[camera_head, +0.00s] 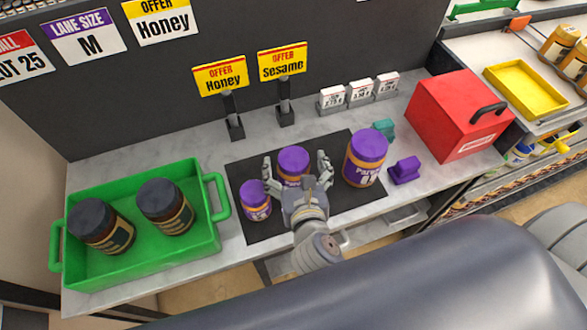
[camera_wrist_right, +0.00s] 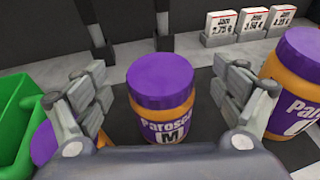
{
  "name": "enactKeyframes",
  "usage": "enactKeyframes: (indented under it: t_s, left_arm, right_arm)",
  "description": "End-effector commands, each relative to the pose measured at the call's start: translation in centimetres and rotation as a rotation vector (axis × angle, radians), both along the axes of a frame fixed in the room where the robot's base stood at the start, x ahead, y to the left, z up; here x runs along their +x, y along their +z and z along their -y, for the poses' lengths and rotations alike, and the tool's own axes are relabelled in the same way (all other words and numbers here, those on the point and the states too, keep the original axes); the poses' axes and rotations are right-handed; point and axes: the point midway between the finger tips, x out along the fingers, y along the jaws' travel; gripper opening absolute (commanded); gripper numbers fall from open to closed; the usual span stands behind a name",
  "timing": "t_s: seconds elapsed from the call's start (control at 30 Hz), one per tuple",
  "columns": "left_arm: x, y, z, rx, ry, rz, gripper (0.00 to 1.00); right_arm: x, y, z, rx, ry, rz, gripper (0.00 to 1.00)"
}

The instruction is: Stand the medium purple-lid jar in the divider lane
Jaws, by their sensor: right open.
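The medium purple-lid jar (camera_head: 293,160) stands upright on the dark mat (camera_head: 240,174), between a smaller and a larger purple-lid jar. In the right wrist view the jar (camera_wrist_right: 161,95) shows an orange-brown body and a label with an M. My right gripper (camera_head: 298,170) is open, with its fingers to either side of the jar; in the wrist view the fingers (camera_wrist_right: 160,95) show gaps to it. My left gripper is not in view. I cannot make out the divider lane for certain.
The small jar (camera_head: 255,200) stands close left, the large jar (camera_head: 365,158) to the right. A green tray (camera_head: 208,240) holds two dark-lid jars. A red box (camera_head: 455,115), a purple block (camera_head: 405,170) and a yellow tray (camera_head: 527,87) are at right. Sign holders (camera_head: 233,120) stand behind.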

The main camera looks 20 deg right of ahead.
Motion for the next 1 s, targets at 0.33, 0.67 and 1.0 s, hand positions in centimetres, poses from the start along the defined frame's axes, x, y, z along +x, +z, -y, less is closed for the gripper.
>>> enactKeyframes:
  t_s: [0.33, 0.67, 1.0]
  left_arm:
    - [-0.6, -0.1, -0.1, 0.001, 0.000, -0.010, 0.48]
    - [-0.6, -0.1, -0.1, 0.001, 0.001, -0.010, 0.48]
    - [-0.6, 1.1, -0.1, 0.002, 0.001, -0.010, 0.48]
  right_arm:
    - [-0.1, 0.0, 0.0, 0.000, 0.000, -0.001, 0.35]
    - [0.0, 0.2, 0.0, 0.000, 0.001, 0.003, 0.00]
    - [0.1, 5.3, 0.0, 0.001, 0.001, 0.010, 0.00]
